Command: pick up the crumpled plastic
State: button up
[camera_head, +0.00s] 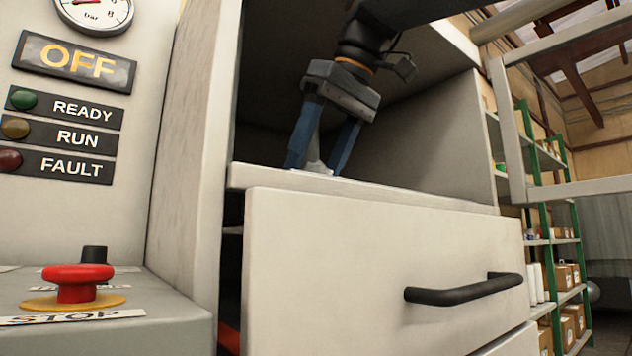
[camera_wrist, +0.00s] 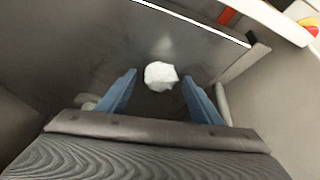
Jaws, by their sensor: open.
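The crumpled plastic (camera_wrist: 161,76) is a small whitish lump on the dark floor of the compartment. In the wrist view it lies between the tips of my gripper's two blue fingers (camera_wrist: 158,84), with a gap to each finger. In the head view my gripper (camera_head: 317,162) reaches down into the open compartment, its fingers spread. A pale patch (camera_head: 318,168) shows low between the fingertips there, partly hidden by the compartment's front edge. My gripper is open and holds nothing.
The compartment's side walls (camera_head: 430,140) and front lip (camera_head: 400,187) stand close around my gripper. Below is a drawer front with a black handle (camera_head: 465,289). At left are a red stop button (camera_head: 77,280) and an OFF panel (camera_head: 74,62). Shelves (camera_head: 560,230) stand at right.

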jog(key=shift+c, duration=0.4)
jog(key=c, duration=1.1)
jog(key=shift+o, duration=0.2)
jog(key=shift+r, duration=0.1)
